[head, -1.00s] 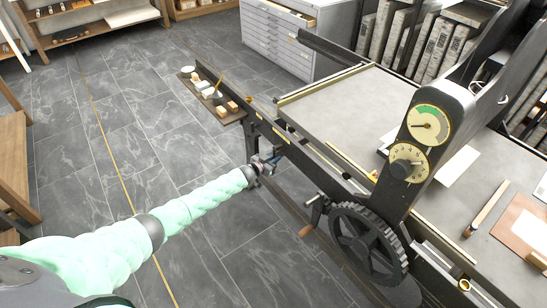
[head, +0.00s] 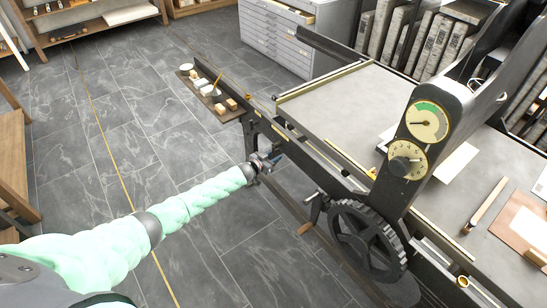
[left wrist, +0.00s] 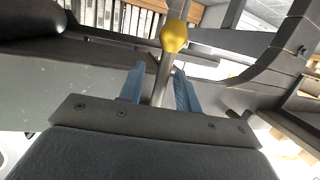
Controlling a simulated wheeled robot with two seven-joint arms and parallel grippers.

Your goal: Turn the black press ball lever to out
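The black press (head: 398,205) stands at the right of the head view. In the left wrist view, a grey metal rod with a yellow brass ball (left wrist: 174,36) rises between my fingers; it looks like the ball lever. My left gripper (head: 276,159) is beside the near side of the press frame. In the left wrist view, its two blue fingers (left wrist: 159,84) stand apart, one on each side of the rod, with gaps showing. The ball lies beyond the fingertips. The lever is too small or hidden to make out in the head view. My right gripper is not in view.
A spoked black handwheel (head: 368,240) with a crank handle is right of my left gripper. A dial plate (head: 420,135) rises above it. A small shelf with blocks (head: 215,95) juts out behind. The tiled floor (head: 190,170) to the left is clear.

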